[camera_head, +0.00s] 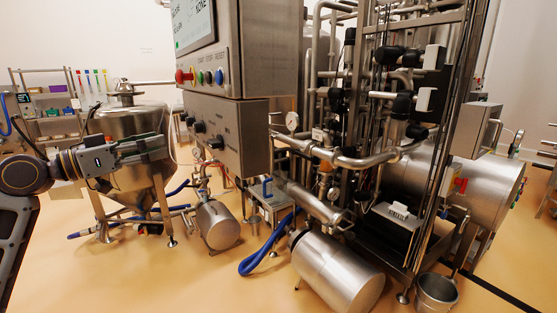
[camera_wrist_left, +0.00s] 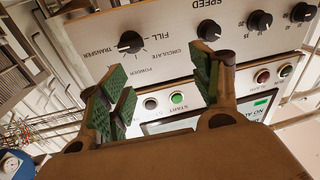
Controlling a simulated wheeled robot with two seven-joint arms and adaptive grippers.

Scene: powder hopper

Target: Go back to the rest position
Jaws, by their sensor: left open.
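My left arm comes in from the left in the head view. Its gripper (camera_head: 150,150) is in front of the steel hopper (camera_head: 128,122), left of the control cabinet (camera_head: 238,137). In the left wrist view, the green-padded fingers (camera_wrist_left: 165,92) are spread apart with nothing between them. Beyond them is a panel (camera_wrist_left: 170,58) with a black selector knob (camera_wrist_left: 130,41), several speed knobs and a lit green START button (camera_wrist_left: 177,98). No finger visibly touches a knob. My right gripper is not in view.
The upper cabinet has a screen (camera_head: 193,20) and coloured buttons (camera_head: 207,77). Pipes and a steel tank (camera_head: 338,272) fill the middle and right. A blue hose (camera_head: 262,258) lies on the floor. A shelf (camera_head: 50,100) stands at the back left. Floor at the front left is clear.

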